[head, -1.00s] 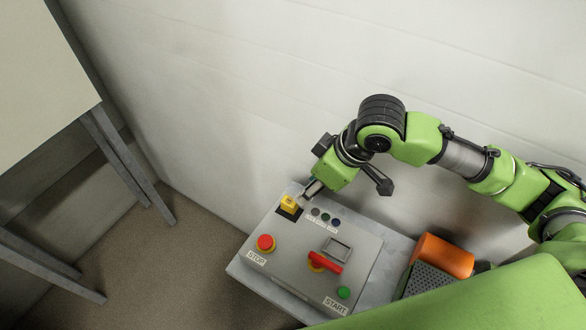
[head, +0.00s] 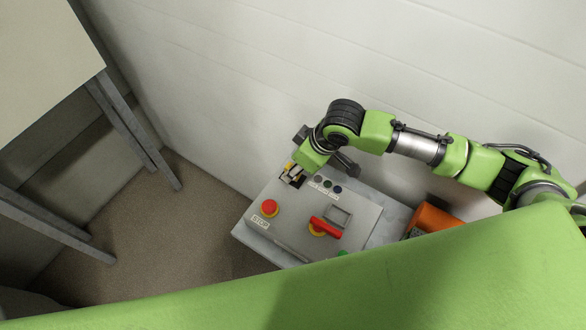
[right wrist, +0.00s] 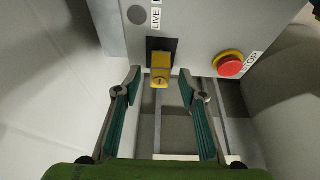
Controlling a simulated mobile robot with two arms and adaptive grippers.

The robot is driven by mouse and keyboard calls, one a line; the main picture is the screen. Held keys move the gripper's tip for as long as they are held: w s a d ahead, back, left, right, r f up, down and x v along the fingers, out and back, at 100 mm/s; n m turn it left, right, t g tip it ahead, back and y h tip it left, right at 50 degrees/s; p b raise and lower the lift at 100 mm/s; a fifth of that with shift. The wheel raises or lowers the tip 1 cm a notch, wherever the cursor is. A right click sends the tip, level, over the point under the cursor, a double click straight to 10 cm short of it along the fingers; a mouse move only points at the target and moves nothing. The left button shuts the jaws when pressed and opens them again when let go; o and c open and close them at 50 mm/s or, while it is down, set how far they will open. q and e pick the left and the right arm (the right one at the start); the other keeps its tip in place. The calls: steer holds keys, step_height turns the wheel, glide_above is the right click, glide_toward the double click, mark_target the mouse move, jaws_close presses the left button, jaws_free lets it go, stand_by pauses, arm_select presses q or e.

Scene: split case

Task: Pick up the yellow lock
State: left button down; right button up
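The yellow lock (right wrist: 160,75) sits in front of a black plate on the grey control box. In the head view the lock (head: 289,168) is at the box's far left corner, partly covered by my right gripper (head: 296,174). In the right wrist view my right gripper (right wrist: 161,79) is open, with one finger on each side of the lock. Gaps show between the lock and both fingers. My left gripper is not in view.
The control box (head: 281,232) carries a red stop button (head: 269,208), a red switch handle (head: 325,226) and a small screen. A pale wall (head: 230,90) rises behind. A table (head: 45,60) stands at left.

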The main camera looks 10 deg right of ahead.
steer(key=shift+w+a+f, duration=0.15)
steer(key=shift+a+f, duration=0.1)
steer(key=shift+f, duration=0.3)
steer(key=shift+w+a+f, duration=0.1)
steer(key=shift+w+f, duration=0.05)
steer(key=shift+f, duration=0.35)
jaws_close()
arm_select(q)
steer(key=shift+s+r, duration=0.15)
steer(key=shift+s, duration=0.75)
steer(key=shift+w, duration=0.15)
arm_select(e)
steer(key=shift+r, duration=0.15)
